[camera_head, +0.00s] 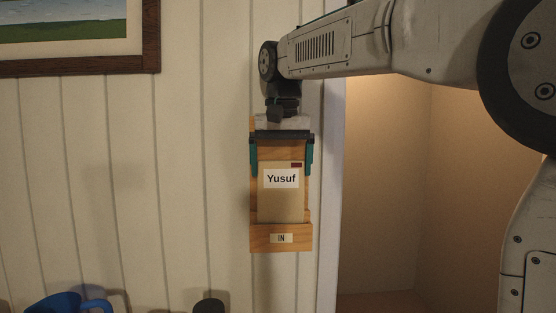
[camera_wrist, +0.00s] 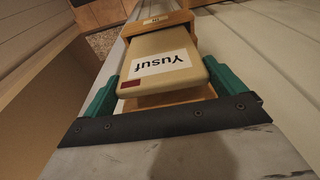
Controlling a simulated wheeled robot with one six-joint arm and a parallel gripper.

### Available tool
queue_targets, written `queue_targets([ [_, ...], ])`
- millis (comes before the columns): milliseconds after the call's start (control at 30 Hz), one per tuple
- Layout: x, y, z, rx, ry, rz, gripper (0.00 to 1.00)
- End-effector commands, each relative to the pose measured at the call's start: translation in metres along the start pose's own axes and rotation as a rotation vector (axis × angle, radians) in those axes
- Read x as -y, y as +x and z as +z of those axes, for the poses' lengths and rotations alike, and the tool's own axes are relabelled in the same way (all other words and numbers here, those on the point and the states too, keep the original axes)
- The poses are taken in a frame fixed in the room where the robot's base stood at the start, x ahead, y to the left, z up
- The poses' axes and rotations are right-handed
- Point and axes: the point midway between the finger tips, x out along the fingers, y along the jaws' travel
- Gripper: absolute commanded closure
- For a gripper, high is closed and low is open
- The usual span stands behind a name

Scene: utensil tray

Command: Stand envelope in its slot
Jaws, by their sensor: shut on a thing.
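The tan envelope (camera_head: 281,208), labelled "Yusuf" with a dark red stamp mark, is upright in front of the wooden wall holder (camera_head: 260,237), whose front lip is marked "IN". My gripper (camera_head: 281,172) comes from above, its teal fingers at the envelope's two side edges, shut on it. In the wrist view the envelope (camera_wrist: 158,45) lies between the fingers (camera_wrist: 162,75), and its far end meets the holder's lip (camera_wrist: 176,18). The envelope's lower edge is hidden at the lip; how deep it sits in the slot I cannot tell.
The holder hangs on a pale panelled wall (camera_head: 160,170). A framed picture (camera_head: 150,40) is at upper left. A blue mug (camera_head: 60,303) and a dark object (camera_head: 208,306) are at the bottom. A lit recess (camera_head: 385,200) opens on the right.

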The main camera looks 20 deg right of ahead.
Motion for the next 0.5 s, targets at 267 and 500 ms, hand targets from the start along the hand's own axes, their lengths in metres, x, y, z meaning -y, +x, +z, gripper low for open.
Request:
queue_targets([
  [267, 0.000, 0.007, 0.001, 0.000, 0.000, 0.000, 0.39],
  [500, 0.000, 0.013, 0.002, 0.000, 0.000, 0.000, 0.39],
])
